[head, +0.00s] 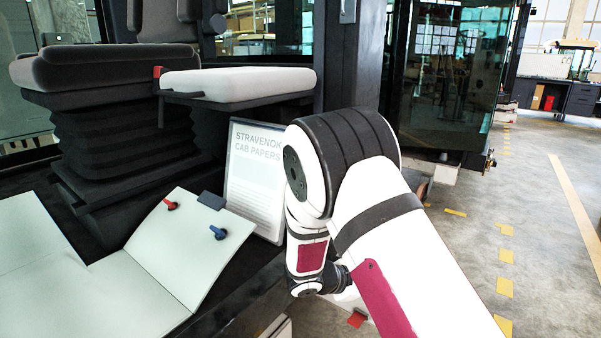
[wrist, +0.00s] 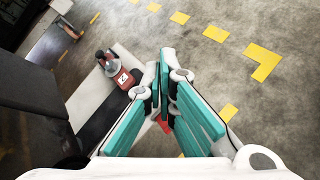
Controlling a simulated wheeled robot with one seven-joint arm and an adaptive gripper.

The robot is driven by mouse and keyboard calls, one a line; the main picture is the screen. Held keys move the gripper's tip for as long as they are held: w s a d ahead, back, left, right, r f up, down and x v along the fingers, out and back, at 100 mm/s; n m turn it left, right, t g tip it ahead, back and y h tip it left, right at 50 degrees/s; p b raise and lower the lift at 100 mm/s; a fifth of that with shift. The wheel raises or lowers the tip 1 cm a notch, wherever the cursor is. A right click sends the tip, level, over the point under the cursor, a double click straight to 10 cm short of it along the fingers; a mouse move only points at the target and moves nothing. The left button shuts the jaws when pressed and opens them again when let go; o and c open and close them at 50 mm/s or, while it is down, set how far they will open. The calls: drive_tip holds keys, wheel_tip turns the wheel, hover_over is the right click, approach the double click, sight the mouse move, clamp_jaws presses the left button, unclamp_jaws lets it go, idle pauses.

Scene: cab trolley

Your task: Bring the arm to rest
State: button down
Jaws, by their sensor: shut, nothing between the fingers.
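My arm (head: 385,215) is bent across the middle and lower right of the head view, its elbow in front of the cab's door side. Its far end folds down behind the upper links, so my gripper is mostly hidden there. In the wrist view my gripper (wrist: 169,72) shows its teal-padded fingers close together with nothing between them. It points out over the grey floor, beside the cab's edge. No object is touching the fingers as far as I can see.
The cab holds a black seat (head: 100,75), a pale cushion (head: 240,83), a "Cab Papers" sheet (head: 255,170) and an open white folder (head: 185,240). A red device (wrist: 122,78) sits left of the fingers. Open floor (head: 540,230) with yellow marks lies right.

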drive_tip(key=s+d+r+m+g+y, duration=0.1)
drive_tip(key=s+d+r+m+g, duration=0.3)
drive_tip(key=s+r, duration=0.6)
drive_tip(key=s+d+r+m+g+y, duration=0.2)
drive_tip(key=s+d+r+m, duration=0.2)
drive_tip(key=s+r+m, duration=0.45)
drive_tip(key=s+a+r+m+y, duration=0.2)
drive_tip(key=s+a+y, duration=0.1)
drive_tip(key=s, duration=0.5)
drive_tip(key=s+a+r+m+t+y, duration=0.1)
drive_tip(key=s+a+r+y, duration=0.1)
drive_tip(key=s, duration=0.7)
drive_tip(key=s+a+r+m+y, duration=0.2)
drive_tip(key=s+a+y, duration=0.1)
drive_tip(key=s, duration=0.5)
wheel_tip(320, 180, up, 26)
drive_tip(key=t+p, duration=0.3)
drive_tip(key=p, duration=2.2)
drive_tip(key=shift+d+t, duration=0.35)
drive_tip(key=shift+t, duration=0.05)
drive_tip(key=shift+w, duration=0.15)
